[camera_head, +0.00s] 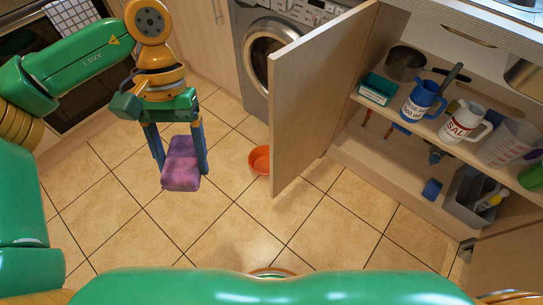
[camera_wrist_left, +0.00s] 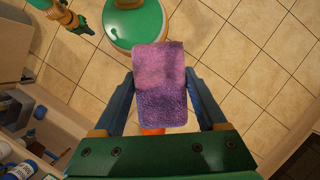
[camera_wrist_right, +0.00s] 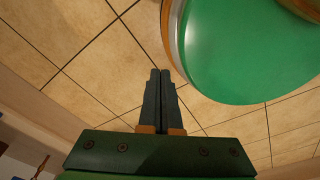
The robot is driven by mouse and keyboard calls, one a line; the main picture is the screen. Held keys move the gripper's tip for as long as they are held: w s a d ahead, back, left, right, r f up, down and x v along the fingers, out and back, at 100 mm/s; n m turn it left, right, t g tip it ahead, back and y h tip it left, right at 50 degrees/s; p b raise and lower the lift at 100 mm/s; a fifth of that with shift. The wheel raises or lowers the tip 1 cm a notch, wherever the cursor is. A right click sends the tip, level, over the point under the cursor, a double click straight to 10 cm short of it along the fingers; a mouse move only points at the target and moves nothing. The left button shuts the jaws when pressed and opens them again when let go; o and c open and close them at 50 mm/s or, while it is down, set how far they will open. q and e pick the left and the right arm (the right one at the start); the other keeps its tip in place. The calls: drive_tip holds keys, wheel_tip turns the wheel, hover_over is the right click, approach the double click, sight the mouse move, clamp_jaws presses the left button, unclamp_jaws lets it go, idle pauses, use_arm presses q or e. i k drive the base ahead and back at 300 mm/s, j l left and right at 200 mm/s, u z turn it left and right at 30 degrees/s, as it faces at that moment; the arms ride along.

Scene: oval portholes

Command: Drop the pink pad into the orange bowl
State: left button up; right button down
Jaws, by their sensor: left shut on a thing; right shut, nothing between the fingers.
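The pink pad (camera_head: 181,165) is a purplish-pink soft block held between the fingers of my left gripper (camera_head: 180,150), above the tiled floor. In the left wrist view the pad (camera_wrist_left: 159,85) sits between the two blue fingers (camera_wrist_left: 160,90). The orange bowl (camera_head: 260,159) stands on the floor to the right of the pad in the head view, partly hidden by the open cabinet door. A bit of orange (camera_wrist_left: 153,131) shows below the pad in the left wrist view. My right gripper (camera_wrist_right: 160,75) is shut and empty in its wrist view; the head view does not show it.
An open cabinet door (camera_head: 312,95) stands beside the bowl. The cabinet shelf holds a blue mug (camera_head: 420,102), a white salt jug (camera_head: 463,122) and a pot (camera_head: 405,64). A washing machine (camera_head: 272,48) is behind. The floor left of the bowl is clear.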

sight(266, 165)
drive_tip(key=i+j+z, duration=0.65)
drive_tip(key=j+z, duration=0.15)
drive_tip(key=j, duration=0.15)
drive_tip(key=i+j+z, duration=0.3)
drive_tip(key=j+z, duration=0.25)
drive_tip(key=j, duration=0.25)
drive_tip(key=j+z, duration=0.3)
drive_tip(key=j, duration=0.15)
drive_tip(key=i+j+z, duration=0.1)
drive_tip(key=j+z, duration=0.15)
drive_tip(key=j, duration=0.2)
